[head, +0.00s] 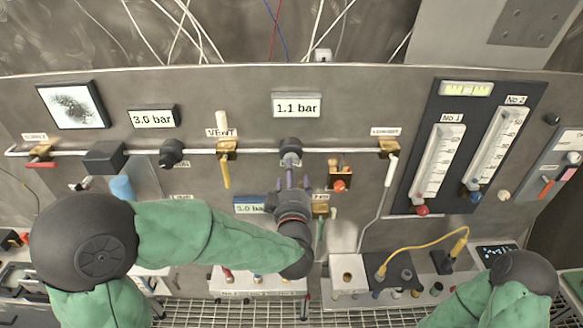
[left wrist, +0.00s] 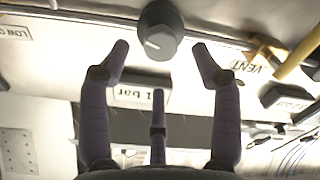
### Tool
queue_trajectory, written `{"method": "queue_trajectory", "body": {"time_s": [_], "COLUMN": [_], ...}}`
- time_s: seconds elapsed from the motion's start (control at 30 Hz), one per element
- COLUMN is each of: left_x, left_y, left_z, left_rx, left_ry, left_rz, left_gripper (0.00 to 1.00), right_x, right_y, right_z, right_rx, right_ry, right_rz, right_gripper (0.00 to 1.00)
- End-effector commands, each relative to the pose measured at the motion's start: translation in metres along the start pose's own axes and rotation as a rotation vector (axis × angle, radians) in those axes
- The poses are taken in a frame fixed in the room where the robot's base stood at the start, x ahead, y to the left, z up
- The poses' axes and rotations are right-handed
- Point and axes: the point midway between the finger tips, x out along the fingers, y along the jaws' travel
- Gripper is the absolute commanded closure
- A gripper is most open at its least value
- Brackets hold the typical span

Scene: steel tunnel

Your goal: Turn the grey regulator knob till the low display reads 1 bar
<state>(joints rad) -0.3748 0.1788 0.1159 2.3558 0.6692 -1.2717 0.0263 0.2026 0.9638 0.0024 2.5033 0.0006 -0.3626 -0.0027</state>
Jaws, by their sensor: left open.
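The dark grey regulator knob (head: 290,147) sits on the pipe line, below a display (head: 297,105) that reads 1.1 bar. In the left wrist view the knob (left wrist: 160,30) shows from the front with a white mark on its face. That display (left wrist: 140,95) is there too, partly behind the fingers. My left gripper (head: 290,180) is just below the knob in the head view. In the left wrist view its purple fingers (left wrist: 160,65) are spread, with the knob beyond the gap between their tips; I see no contact. My right gripper is out of view.
A brass vent valve with a yellow handle (head: 226,168) is left of the knob. Another black knob (head: 172,152) and a 3.0 bar display (head: 152,118) are further left. A brass valve with a red-orange part (head: 340,180) is close on the right. Flowmeters (head: 440,160) stand further right.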

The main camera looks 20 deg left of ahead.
Motion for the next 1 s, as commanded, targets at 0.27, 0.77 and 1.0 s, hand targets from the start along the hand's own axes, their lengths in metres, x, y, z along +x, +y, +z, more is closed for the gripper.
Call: {"method": "queue_trajectory", "body": {"time_s": [0.27,0.77,1.0], "left_x": [-0.050,-0.067,-0.067], "left_y": [0.001,-0.001,-0.001], "left_z": [0.001,0.001,0.001], "left_rx": [0.000,0.001,0.001], "left_ry": [-0.002,-0.001,-0.002], "left_rz": [0.003,-0.001,-0.001], "left_gripper": [0.36,0.36,0.36], "right_x": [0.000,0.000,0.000], "right_y": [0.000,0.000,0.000], "right_z": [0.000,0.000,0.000], "right_rx": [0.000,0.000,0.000], "right_ry": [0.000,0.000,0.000], "right_rz": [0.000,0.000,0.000], "right_gripper": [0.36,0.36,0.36]}}
